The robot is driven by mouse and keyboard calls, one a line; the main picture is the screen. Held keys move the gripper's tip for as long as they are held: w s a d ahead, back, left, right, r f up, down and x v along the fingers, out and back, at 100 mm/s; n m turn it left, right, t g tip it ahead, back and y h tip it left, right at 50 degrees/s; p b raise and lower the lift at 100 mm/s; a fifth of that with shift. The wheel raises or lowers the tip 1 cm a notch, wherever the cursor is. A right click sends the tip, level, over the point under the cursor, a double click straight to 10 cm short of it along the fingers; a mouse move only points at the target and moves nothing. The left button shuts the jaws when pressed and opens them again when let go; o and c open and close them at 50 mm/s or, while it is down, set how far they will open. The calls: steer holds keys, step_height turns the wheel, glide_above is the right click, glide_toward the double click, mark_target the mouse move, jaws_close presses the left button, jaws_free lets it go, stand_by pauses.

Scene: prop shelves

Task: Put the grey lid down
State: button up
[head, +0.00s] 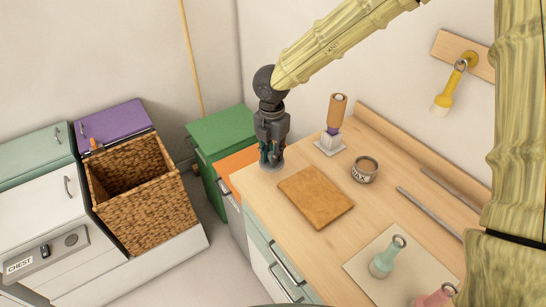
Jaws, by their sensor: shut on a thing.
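My gripper (271,156) points down over the back left corner of the wooden worktop (262,193). It is shut on the grey lid (271,167), a small flat disc at its fingertips. The fingers hide part of the lid. I cannot tell whether the lid touches the worktop or hangs just above it. An open round tin marked WAX (364,171) stands on the worktop to the right, apart from the gripper.
A brown board (315,197) lies right in front of the gripper. A roll on a stand (334,125), grey bars (430,214) and a pale mat (372,268) with a green bottle (388,256) and a pink one (437,298) are further right. A wicker basket (150,205) is left.

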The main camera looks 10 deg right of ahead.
steer(key=shift+w+d, duration=0.15)
steer(key=shift+w, duration=0.2)
steer(key=shift+w+f+p, duration=0.1)
steer(key=shift+f+p, duration=0.2)
steer(key=shift+f, duration=0.05)
steer(key=shift+f+p, duration=0.3)
steer(key=shift+f, duration=1.15)
steer(key=shift+d+f, duration=0.1)
steer(key=o, duration=0.8)
step_height(320, 180, up, 12)
steer(key=shift+r+b, duration=0.1)
steer(key=shift+b, duration=0.6)
steer(key=shift+r, duration=0.15)
